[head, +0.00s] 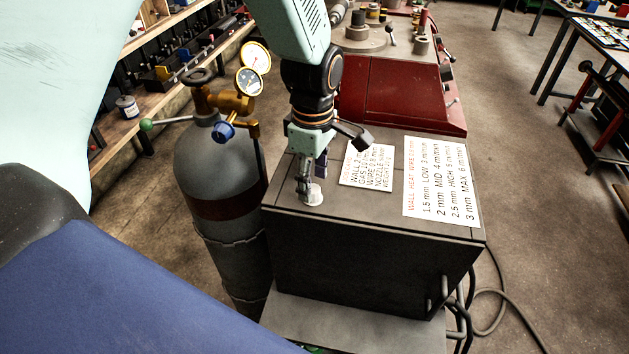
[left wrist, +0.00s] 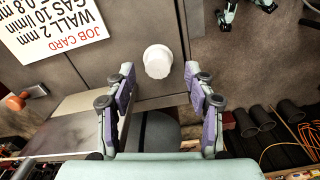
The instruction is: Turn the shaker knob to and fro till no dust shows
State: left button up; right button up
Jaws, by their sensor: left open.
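A small pale round piece (head: 312,195), which looks like a knob or cap, stands on the dark cabinet top (head: 330,218) near its left front corner. In the left wrist view the white piece (left wrist: 158,61) lies ahead of the fingers, centred between their tips. My left gripper (head: 311,178) points down just above and at this piece, its fingers open. In the wrist view clear gaps show between the piece and both fingers, so it is not gripped. I cannot make out any dust. My right gripper is not in view.
Two printed cards (head: 367,165) (head: 441,183) lie on the cabinet top, right of my gripper. A gas cylinder (head: 215,165) with two gauges (head: 250,80) and a blue knob (head: 223,131) stands close on the left. A red machine (head: 390,95) stands behind. Cables lie on the floor at right.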

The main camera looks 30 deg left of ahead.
pick_arm(q)
jog(key=shift+w+a+f, duration=0.1)
jog(key=shift+a+f, duration=0.2)
jog(key=shift+f, duration=0.25)
jog(key=shift+w+a+f, duration=0.1)
jog(key=shift+a+f, duration=0.15)
jog(key=shift+f, duration=0.45)
jog(key=shift+s+d+r, duration=0.15)
jog(key=shift+d, duration=0.25)
jog(key=shift+s+d+r, duration=0.1)
jog(key=shift+d, duration=0.25)
jog(key=shift+w+a+f, duration=0.25)
jog(key=shift+a, duration=0.4)
jog(key=c, duration=0.5)
jog(key=shift+d+r, duration=0.1)
jog(key=shift+d, duration=0.2)
grip_shut()
